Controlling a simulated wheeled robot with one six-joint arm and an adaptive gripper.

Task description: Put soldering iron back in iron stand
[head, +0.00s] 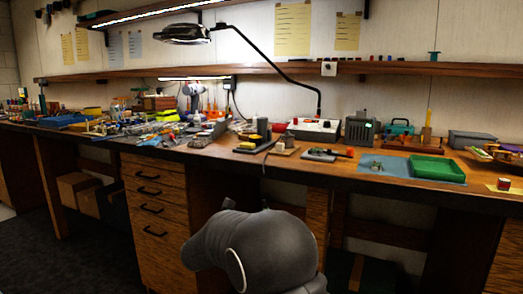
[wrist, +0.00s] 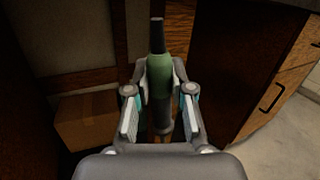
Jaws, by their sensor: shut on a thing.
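My gripper (wrist: 160,88) is shut around a green handle with a dark narrow end and a dark collar, which appears to be the soldering iron (wrist: 158,75). The handle stands roughly upright in the wrist view, between the two finger pads. Its lower part is partly hidden by my gripper. In the head view my arm fills the lower middle, and neither the gripper nor the held iron shows. I cannot pick out the iron stand with certainty among the small items on the bench. A grey box with a small display (head: 358,132), like a soldering station, stands at the back of the bench.
The wooden bench (head: 225,161) is crowded on the left. A green tray (head: 438,169) lies on a blue mat (head: 376,169) at right. A lamp (head: 184,33) overhangs the bench. Drawers (head: 151,190) and a carton (wrist: 84,122) are below bench level.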

